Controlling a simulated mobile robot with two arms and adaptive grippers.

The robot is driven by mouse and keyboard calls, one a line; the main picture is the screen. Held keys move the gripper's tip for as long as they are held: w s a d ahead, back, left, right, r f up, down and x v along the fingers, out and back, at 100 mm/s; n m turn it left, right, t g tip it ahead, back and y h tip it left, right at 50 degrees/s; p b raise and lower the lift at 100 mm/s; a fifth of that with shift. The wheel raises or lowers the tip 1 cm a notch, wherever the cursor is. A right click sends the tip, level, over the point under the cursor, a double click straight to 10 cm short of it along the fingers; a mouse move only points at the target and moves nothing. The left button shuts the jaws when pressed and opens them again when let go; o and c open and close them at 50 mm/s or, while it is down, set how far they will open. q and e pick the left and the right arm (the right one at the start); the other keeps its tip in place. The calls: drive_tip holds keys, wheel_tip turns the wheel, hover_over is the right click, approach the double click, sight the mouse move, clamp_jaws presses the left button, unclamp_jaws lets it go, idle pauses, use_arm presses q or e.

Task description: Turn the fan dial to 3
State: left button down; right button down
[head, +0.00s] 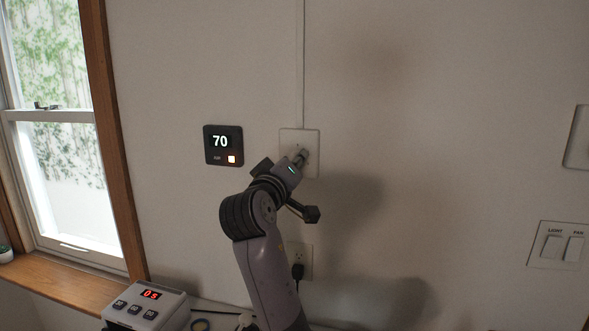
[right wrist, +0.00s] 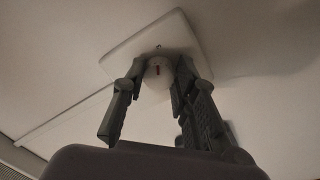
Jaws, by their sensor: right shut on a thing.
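In the head view my right gripper (head: 301,157) hides the knob. My left gripper does not show.
A black thermostat (head: 222,145) reading 70 hangs left of the plate. An outlet (head: 304,258) with a black plug is below. Light and fan switches (head: 562,246) are at the right. A timer box (head: 148,304) stands lower left near the window. The wall right of the plate is clear.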

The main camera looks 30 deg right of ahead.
drive_tip(key=shift+f, duration=0.25)
drive_tip(key=c, duration=1.8)
unclamp_jaws()
drive_tip(key=o, duration=0.5)
drive_tip(key=shift+r, duration=0.15)
drive_tip(key=v, duration=1.2)
